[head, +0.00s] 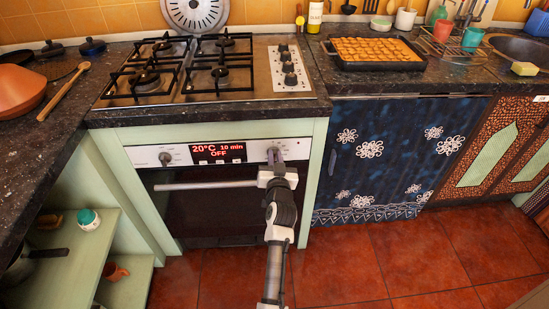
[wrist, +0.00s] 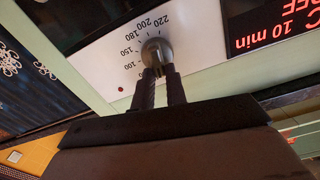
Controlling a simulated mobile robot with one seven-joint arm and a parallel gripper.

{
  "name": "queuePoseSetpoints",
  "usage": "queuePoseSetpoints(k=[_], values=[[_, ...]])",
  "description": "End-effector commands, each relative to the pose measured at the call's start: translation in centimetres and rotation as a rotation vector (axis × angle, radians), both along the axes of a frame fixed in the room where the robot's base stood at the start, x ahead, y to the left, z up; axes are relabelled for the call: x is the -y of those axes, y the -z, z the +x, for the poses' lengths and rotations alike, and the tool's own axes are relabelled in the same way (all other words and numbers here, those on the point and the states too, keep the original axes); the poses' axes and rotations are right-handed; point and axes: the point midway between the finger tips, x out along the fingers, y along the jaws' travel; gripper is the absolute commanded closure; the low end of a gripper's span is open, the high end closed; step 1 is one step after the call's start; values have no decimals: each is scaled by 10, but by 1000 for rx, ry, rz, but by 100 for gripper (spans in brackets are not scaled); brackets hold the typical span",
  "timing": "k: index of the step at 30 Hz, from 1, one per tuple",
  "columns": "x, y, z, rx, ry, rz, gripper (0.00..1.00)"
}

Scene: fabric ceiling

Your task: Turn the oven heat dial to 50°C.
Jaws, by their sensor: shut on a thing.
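The oven (head: 215,185) stands under the hob, with a dark glass door and a long bar handle (head: 205,186). Its display (head: 217,152) reads 20°C, 10 min and OFF in red. The heat dial (wrist: 156,50) is a round metal knob at the right of the oven panel; numbers such as 100, 150, 180, 200 and 220 ring it, upside down in the wrist view. My gripper (wrist: 160,72) is shut on the dial, one dark finger on each side. The 50 mark cannot be made out.
Another knob (head: 165,158) sits left of the display. The gas hob (head: 205,70) with its own knobs is above. A baking tray (head: 376,53) stands on the right counter, above a blue flowered curtain (head: 385,150). The red tiled floor (head: 350,260) is clear.

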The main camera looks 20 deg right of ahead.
Motion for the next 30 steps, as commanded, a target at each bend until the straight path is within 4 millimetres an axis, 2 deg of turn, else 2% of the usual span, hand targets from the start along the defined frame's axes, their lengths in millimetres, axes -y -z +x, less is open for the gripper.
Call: queuePoseSetpoints(k=[18,30], values=[[7,2,-1,156,-1,542,100],[9,5,-2,224,-1,769,100]])
